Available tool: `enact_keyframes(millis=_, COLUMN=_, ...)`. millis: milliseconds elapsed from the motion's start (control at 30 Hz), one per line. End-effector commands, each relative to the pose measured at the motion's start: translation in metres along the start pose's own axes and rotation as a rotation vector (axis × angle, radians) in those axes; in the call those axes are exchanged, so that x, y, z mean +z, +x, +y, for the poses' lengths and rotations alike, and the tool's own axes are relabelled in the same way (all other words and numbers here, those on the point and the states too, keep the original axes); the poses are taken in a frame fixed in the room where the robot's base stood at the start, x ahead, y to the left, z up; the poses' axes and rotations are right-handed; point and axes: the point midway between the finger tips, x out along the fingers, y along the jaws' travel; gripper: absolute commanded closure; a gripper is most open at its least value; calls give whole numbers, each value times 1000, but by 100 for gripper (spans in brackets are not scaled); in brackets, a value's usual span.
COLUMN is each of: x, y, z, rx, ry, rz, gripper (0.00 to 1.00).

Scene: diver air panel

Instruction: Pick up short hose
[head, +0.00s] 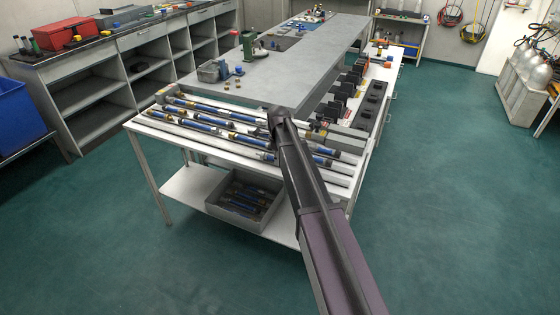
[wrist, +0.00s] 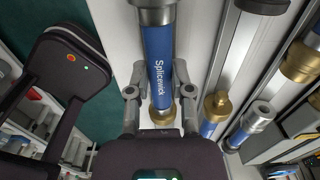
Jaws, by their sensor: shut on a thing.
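The held hose (wrist: 158,48) is a blue tube marked "Splicewick", with a grey metal collar at its upper end and a brass fitting at its lower end in the wrist view. My gripper (wrist: 160,80) has a finger on each side of its blue body and is shut on it. I cannot tell whether the hose rests on the rack or is clear of it. In the head view my arm hides the gripper and the held hose. Other blue hoses (head: 205,118) lie in rows on the white rack table (head: 147,128).
In the wrist view more hoses with brass (wrist: 217,106) and grey ends lie close to the right. A grey bin (head: 238,213) of hoses stands on the lower shelf. Black-fronted units (head: 347,88) line the bench's right side. Green floor (head: 450,200) is clear to the right.

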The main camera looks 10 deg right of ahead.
Motion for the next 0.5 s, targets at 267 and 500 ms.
enact_keyframes(millis=267, x=-1, y=-1, z=2, rx=4, ry=-1, rz=1, gripper=100)
enact_keyframes(millis=500, x=0, y=-11, z=2, rx=3, ry=-1, rz=1, gripper=100)
